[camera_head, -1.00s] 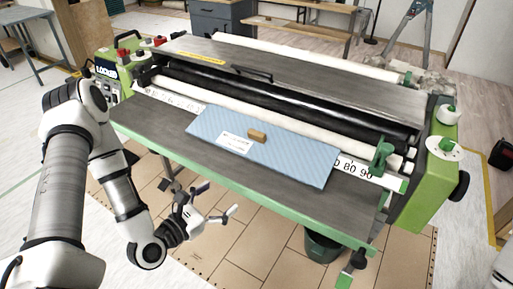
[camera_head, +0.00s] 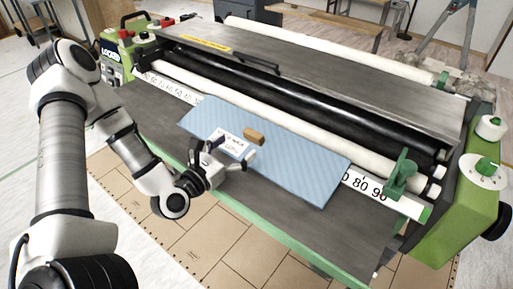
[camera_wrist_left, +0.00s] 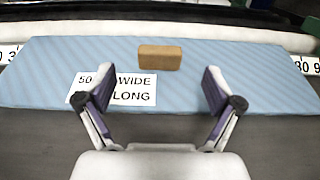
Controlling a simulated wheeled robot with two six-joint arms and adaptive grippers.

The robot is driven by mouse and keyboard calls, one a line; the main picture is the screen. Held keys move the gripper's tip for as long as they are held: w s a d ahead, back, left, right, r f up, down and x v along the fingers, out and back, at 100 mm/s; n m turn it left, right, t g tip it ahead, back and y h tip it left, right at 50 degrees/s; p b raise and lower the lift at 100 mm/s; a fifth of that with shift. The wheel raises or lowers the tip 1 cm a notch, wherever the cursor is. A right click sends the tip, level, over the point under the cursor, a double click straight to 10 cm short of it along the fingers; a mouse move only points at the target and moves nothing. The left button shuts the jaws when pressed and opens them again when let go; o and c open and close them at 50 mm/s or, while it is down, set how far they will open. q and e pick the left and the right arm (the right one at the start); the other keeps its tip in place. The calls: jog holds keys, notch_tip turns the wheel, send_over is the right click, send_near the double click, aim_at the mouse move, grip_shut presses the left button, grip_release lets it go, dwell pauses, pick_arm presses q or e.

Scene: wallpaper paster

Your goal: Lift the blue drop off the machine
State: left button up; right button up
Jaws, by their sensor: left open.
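The blue drop (camera_head: 300,170) is a flat striped light-blue sheet lying on the machine's grey front table (camera_head: 340,232), in front of the rollers. A small brown block (camera_head: 254,136) and a white label (camera_head: 229,145) lie on it. My left gripper (camera_head: 231,156) is over the near left edge of the drop, fingers spread and empty. In the left wrist view the open fingers (camera_wrist_left: 158,88) point at the brown block (camera_wrist_left: 159,57) across the blue drop (camera_wrist_left: 220,72), partly covering the label. I cannot tell if the fingers touch the sheet. My right gripper is not in view.
Black and white rollers (camera_head: 300,110) run behind the drop. A green clamp (camera_head: 399,176) stands on the white ruler strip (camera_head: 362,186) to the right. A control box reading LOCKED (camera_head: 111,52) is at the far left.

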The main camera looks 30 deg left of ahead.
aim_at(252, 134)
pick_arm(q)
jog(key=w, duration=0.8)
jog(key=shift+d+f+b, duration=0.1)
jog(key=shift+d+b, duration=0.3)
jog(key=shift+a, duration=0.1)
jog(key=c, duration=1.4)
